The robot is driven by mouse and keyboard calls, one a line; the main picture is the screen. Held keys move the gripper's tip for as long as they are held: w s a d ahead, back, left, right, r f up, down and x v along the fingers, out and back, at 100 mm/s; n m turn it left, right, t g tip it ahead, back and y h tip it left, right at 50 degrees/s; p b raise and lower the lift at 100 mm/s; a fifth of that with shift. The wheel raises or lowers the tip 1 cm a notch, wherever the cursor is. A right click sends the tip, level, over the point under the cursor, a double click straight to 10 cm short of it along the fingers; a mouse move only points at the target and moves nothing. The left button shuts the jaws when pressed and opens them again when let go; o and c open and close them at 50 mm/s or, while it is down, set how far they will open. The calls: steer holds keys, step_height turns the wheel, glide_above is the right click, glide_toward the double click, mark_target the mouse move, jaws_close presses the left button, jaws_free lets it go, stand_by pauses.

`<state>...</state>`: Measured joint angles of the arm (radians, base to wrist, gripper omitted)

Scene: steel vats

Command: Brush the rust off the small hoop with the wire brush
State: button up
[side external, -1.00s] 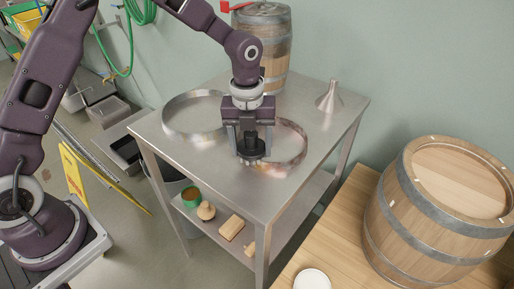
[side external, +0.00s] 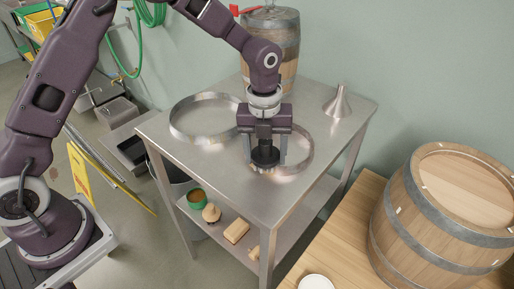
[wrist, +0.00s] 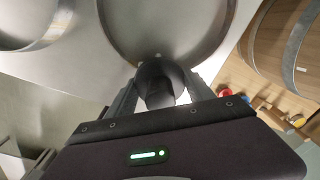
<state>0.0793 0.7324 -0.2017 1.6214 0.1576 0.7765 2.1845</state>
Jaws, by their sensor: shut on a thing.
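The small hoop (side external: 307,153) lies flat on the steel table at right, a thin grey metal ring with faint brownish tones. My gripper (side external: 265,150) points down over the hoop's near left part. It is shut on a dark round wire brush (side external: 265,159), which hides part of the rim. In the wrist view the brush (wrist: 156,82) sits between the fingers at the near edge of the small hoop (wrist: 205,58). The brush looks to be at the rim, but I cannot tell whether it touches. Its bristles are hidden.
A larger hoop (side external: 175,128) lies left on the steel table (side external: 240,185). A funnel (side external: 338,103) and a barrel with a red tap (side external: 284,35) stand at the back. A lower shelf holds a green-rimmed pot (side external: 196,197) and blocks. Another barrel (side external: 430,215) stands right.

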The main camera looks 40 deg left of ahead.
steer(key=shift+d, duration=0.5)
steer(key=a, duration=0.6)
steer(key=shift+a, duration=0.25)
steer(key=shift+d, duration=2.8)
steer(key=shift+a, duration=2.75)
steer(key=shift+a+r, duration=0.1)
steer(key=shift+a, duration=0.05)
step_height(320, 180, up, 8)
